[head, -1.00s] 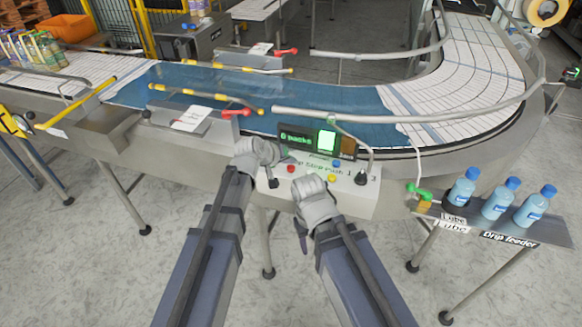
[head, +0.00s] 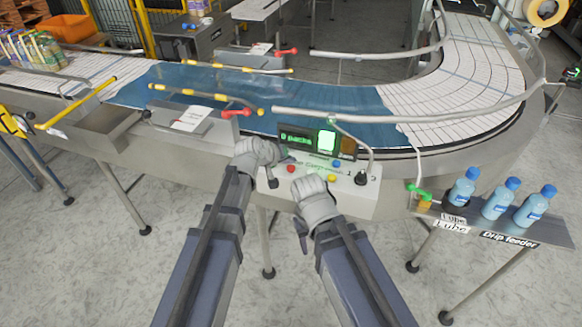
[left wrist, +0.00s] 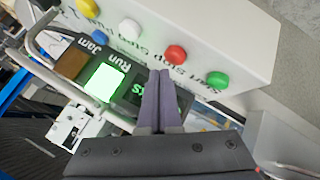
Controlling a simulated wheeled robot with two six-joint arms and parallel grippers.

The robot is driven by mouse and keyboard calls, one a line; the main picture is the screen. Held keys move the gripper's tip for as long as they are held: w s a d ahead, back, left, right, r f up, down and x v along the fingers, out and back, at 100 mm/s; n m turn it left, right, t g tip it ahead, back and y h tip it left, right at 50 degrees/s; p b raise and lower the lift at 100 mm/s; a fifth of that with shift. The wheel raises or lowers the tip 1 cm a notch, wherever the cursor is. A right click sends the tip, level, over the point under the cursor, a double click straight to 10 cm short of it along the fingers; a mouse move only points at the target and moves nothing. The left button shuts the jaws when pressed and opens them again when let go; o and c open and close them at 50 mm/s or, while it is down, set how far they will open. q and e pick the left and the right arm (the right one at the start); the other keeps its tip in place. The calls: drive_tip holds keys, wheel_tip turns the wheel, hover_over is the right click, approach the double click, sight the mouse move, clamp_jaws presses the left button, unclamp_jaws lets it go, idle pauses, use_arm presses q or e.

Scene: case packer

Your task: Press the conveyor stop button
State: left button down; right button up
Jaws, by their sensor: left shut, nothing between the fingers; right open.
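The red button (head: 291,169) sits on the pale control box (head: 352,197) at the conveyor's near edge. It also shows in the left wrist view (left wrist: 175,54), between a green button (left wrist: 218,79) and a white button (left wrist: 130,29), with a printed label reading Start Stop Step beside the row. My left gripper (left wrist: 160,74) is shut and empty, its tips close to the red button; I cannot tell contact. In the head view my left gripper (head: 278,157) is at the box's left end. My right gripper (head: 314,198) is in front of the box; its fingers are mostly hidden.
The display (head: 296,139) and lit green Run lamp (head: 327,140) stand behind the buttons. A rail (head: 400,117) borders the curved conveyor (head: 470,75). Blue bottles (head: 498,199) stand on a shelf at right. The blue belt section (head: 330,101) is clear.

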sight(289, 170)
use_arm(q)
drive_tip(key=shift+f+b, duration=0.45)
drive_tip(key=shift+f+b, duration=0.5)
idle(0.9)
drive_tip(key=shift+r, duration=0.1)
drive_tip(key=shift+r+p, duration=0.9)
drive_tip(key=shift+p, duration=0.05)
wheel_tip(289, 170, up, 5)
drive_tip(key=p, duration=0.5)
drive_tip(key=c, duration=1.6)
unclamp_jaws()
idle(0.3)
